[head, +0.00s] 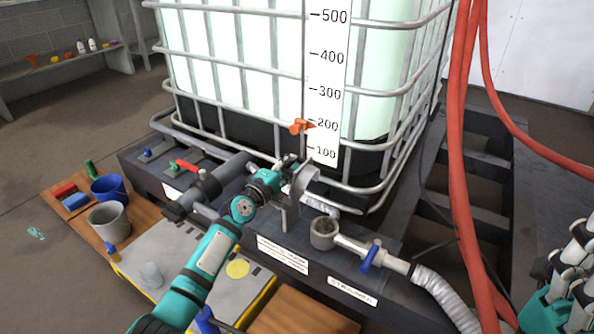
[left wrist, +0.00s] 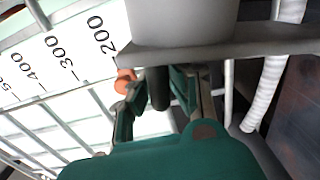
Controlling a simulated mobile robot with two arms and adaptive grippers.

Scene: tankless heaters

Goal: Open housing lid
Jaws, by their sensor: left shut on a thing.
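My left gripper (head: 290,172) is at the middle of the head view, in front of the caged tank. It is shut on the dark handle of a grey lid-like piece (head: 302,188), which stands tilted on edge. In the left wrist view the fingers (left wrist: 160,90) close around the dark handle, and the grey piece (left wrist: 220,50) fills the top. The round grey housing (head: 322,234) is below and to the right, with its dark inside showing from above. The held piece is clear of this opening. Teal and pale parts at the lower right look like my right arm; its fingertips cannot be made out.
The caged tank (head: 240,65) stands close behind. A red-handled valve (head: 188,166) is left of the gripper, and a blue-handled valve (head: 370,257) is right of the housing. Red hoses (head: 457,150) hang at the right. Buckets (head: 110,222) stand at the left.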

